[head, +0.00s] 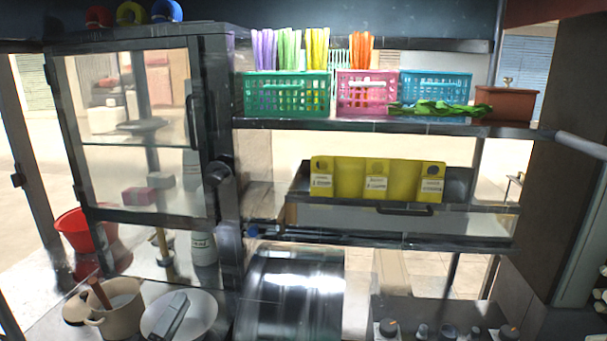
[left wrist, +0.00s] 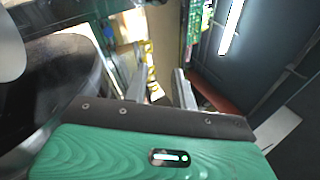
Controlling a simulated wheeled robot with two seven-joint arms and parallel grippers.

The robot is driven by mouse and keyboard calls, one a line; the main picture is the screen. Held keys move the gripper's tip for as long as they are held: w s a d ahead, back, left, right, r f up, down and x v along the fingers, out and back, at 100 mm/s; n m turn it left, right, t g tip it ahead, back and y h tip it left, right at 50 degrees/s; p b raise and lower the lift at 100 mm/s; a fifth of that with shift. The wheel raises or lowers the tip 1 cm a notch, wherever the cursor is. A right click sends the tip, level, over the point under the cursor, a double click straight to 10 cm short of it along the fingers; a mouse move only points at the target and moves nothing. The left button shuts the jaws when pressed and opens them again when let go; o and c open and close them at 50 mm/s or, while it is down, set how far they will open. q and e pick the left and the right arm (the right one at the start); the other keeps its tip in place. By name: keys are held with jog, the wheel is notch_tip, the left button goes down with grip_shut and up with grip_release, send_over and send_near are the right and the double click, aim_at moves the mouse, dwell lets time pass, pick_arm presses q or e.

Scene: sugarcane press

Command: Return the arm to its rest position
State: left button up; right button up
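My left gripper (left wrist: 160,80) shows in the left wrist view, with its green body (left wrist: 150,155) along the bottom. Its two grey fingers stand apart. I see nothing held between them; beyond the gap are a narrow bright strip and small yellow things. I cannot clearly make out either gripper in the head view. My right gripper does not show.
In the head view, a shelf (head: 380,125) holds baskets (head: 286,95). Below are yellow holders (head: 349,180). A glass cabinet (head: 138,215) stands left, above a pot (head: 120,312) and bowl (head: 198,318). A shiny metal drum (head: 290,285) is at bottom centre.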

pick_arm(q)
jog(key=s+a+f+n+g+y, duration=0.2)
jog(key=f+n+g+y, duration=0.15)
jog(key=f+n, duration=0.25)
jog(key=s+a+f+n+g+y, duration=0.2)
jog(key=a+f+n+y, duration=0.15)
jog(key=f+n, duration=0.3)
jog(key=s+a+f+n+g+y, duration=0.2)
jog(key=f+n+g+y, duration=0.15)
jog(key=f+n, duration=0.3)
jog(key=s+d+f+n+g+h, duration=0.1)
jog(key=s+d+f+n+g, duration=0.2)
jog(key=s+f+g, duration=0.35)
jog(key=s+d+f+n+g+h, duration=0.1)
jog(key=s+d+f+n+g, duration=0.2)
jog(key=s+f, duration=0.55)
notch_tip(320, 180, down, 28)
jog(key=s, duration=0.2)
jog(key=s+a+f+g, duration=0.1)
jog(key=s+a+f, duration=0.1)
jog(key=s+f, duration=0.7)
jog(key=s+a+f+m+g, duration=0.1)
jog(key=s+f, duration=0.9)
jog(key=f, duration=0.1)
jog(key=shift+s+a+f, duration=0.2)
jog(key=shift+a, duration=0.15)
